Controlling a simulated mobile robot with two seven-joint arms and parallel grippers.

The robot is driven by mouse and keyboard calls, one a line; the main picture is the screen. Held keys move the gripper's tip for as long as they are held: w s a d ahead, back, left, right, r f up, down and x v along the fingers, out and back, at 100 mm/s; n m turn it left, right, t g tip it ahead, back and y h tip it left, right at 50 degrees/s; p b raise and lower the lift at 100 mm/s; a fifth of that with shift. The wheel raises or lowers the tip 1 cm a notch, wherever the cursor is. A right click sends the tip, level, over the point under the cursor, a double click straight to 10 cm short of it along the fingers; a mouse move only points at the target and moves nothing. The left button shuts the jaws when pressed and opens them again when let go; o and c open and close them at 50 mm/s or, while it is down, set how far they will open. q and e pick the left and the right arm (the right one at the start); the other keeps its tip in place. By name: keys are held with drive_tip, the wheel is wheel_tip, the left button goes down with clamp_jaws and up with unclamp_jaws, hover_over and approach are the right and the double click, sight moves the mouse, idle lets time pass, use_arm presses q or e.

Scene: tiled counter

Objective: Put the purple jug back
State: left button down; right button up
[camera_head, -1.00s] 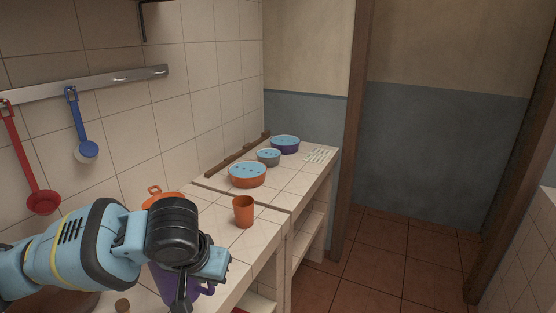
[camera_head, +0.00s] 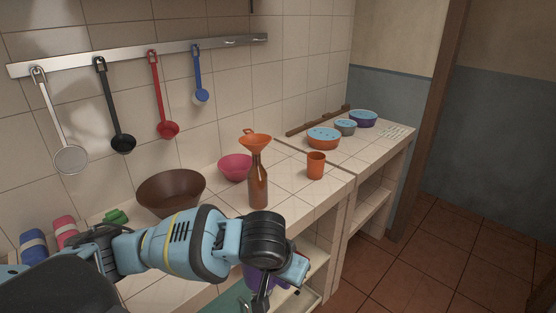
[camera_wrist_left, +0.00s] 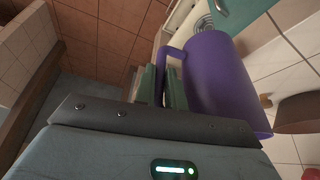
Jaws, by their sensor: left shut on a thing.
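My left gripper (camera_head: 270,289) is shut on the handle of the purple jug (camera_wrist_left: 218,82), in front of the counter's front edge in the head view. In the left wrist view its fingers (camera_wrist_left: 163,88) pinch the handle and the jug's body is beside them. In the head view only bits of the purple jug (camera_head: 250,279) show behind the gripper; the rest is hidden. My right gripper is not in view.
On the tiled counter (camera_head: 215,229) stand a brown bottle (camera_head: 258,186) with an orange funnel (camera_head: 255,142), a brown bowl (camera_head: 171,190), a pink bowl (camera_head: 236,166) and an orange cup (camera_head: 316,165). Lidded bowls (camera_head: 324,139) stand farther back. Utensils hang from a wall rail (camera_head: 140,56).

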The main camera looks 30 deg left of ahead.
use_arm(q)
drive_tip(key=s+a+f, duration=0.2)
drive_tip(key=s+f, duration=0.3)
drive_tip(key=f, duration=0.6)
drive_tip(key=shift+n, duration=0.3)
